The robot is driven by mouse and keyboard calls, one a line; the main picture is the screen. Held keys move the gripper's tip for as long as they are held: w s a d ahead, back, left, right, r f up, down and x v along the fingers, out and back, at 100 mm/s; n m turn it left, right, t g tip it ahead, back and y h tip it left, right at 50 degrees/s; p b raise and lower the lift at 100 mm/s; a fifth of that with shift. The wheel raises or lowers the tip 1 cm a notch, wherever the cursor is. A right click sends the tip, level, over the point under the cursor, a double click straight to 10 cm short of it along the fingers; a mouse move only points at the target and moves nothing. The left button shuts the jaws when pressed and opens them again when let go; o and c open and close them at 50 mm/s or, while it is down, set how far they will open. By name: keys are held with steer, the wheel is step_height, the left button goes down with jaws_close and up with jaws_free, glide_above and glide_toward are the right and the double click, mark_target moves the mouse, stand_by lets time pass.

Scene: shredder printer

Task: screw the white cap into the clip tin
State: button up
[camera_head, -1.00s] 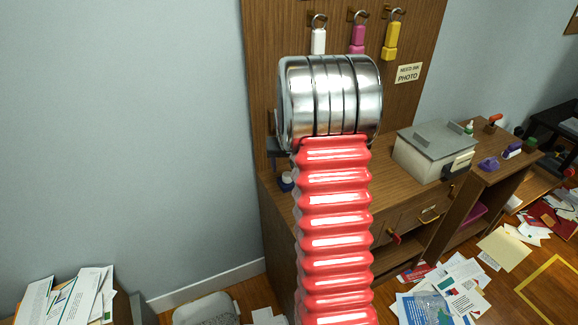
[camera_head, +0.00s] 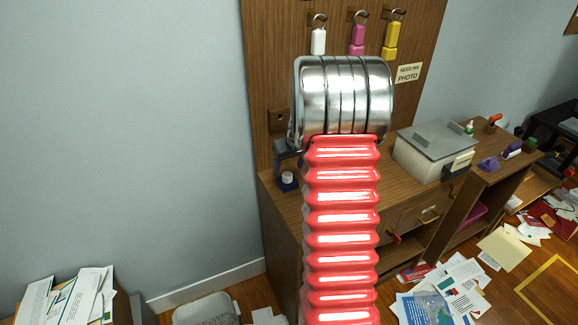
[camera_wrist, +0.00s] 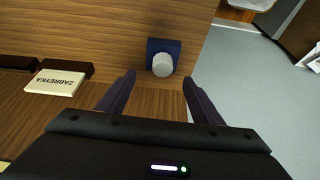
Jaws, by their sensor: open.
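In the head view the blue tin (camera_head: 286,187) and white cap (camera_head: 287,177) show at the desk's left end. Whether the cap is screwed in or only resting there, I cannot tell. My gripper (camera_wrist: 158,78) is open and empty, its two dark fingers apart. The cap appears just beyond the gap between the fingertips. In the head view the gripper is mostly hidden behind my arm.
A sign reading ZABREYKA (camera_wrist: 54,82) lies left of the tin in the wrist view. A grey-lidded box (camera_head: 432,150) stands farther right on the desk. White, pink and yellow tags hang on the back panel (camera_head: 285,65). The desk edge is close to the tin.

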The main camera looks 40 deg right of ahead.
mark_target(289, 174)
stand_by(0.4)
steer(key=shift+d+n+y, duration=0.15)
steer(key=shift+n+y, duration=0.4)
steer(key=shift+n, duration=0.95)
steer(key=shift+d+n+y, duration=0.1)
steer(key=shift+n+y, duration=0.45)
steer(key=shift+n, duration=0.95)
steer(key=shift+f, duration=1.8)
jaws_close()
